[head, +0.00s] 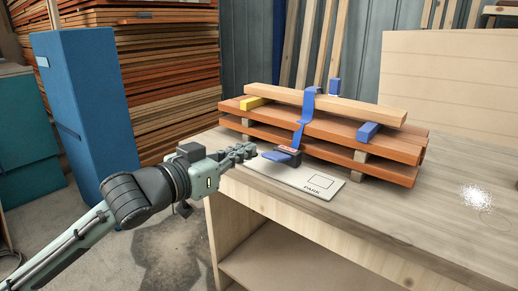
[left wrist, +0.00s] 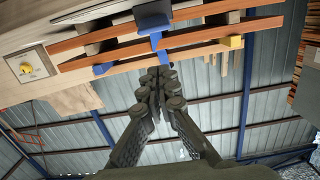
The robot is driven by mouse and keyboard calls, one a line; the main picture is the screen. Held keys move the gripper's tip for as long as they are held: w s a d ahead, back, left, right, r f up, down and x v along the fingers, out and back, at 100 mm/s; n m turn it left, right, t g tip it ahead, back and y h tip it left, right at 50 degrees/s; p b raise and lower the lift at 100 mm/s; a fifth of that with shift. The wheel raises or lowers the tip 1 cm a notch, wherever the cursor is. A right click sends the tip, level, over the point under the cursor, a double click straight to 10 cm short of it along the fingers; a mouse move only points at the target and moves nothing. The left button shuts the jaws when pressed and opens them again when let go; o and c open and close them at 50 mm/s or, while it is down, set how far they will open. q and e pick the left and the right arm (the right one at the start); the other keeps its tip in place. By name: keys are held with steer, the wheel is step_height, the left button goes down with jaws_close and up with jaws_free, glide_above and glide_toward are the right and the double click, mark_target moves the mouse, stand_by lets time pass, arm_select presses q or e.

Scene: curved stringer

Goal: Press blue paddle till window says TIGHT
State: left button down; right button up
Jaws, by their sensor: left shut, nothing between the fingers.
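A blue clamp (head: 308,105) wraps the front of a stack of orange-brown boards (head: 340,130) on the workbench. At its lower end a blue paddle (head: 276,157) sticks out towards the left, beside a small dark and reddish box (head: 290,149). Any word in the box's window is too small to read. My left gripper (head: 246,151) is shut and empty, just left of the paddle with a small gap in the head view. In the left wrist view its closed fingertips (left wrist: 160,78) lie below the blue clamp (left wrist: 152,25) in the picture. My right gripper is out of view.
A pale plate marked PARK (head: 312,188) lies on the workbench (head: 400,220) in front of the stack. A yellow block (head: 252,103) and a blue block (head: 368,132) sit in the stack. A tall blue cabinet (head: 88,105) stands left. The bench's right side is mostly clear.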

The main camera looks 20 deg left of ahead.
arm_select(q)
steer(key=shift+r+v, duration=0.2)
steer(key=shift+v, duration=1.5)
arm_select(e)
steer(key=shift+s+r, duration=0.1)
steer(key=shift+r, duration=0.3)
arm_select(q)
steer(key=w+d+r+g+y+p, duration=0.1)
steer(key=w+r+g+p, duration=0.2)
steer(key=r+g+p, duration=0.1)
step_height(320, 180, up, 2)
steer(key=shift+w+g+y+p, duration=0.3)
steer(key=shift+g+p, duration=0.1)
steer(key=shift+p, duration=0.15)
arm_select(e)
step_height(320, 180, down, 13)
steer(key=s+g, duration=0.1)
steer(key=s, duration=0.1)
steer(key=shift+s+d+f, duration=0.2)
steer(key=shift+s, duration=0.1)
arm_select(q)
steer(key=shift+d, duration=0.1)
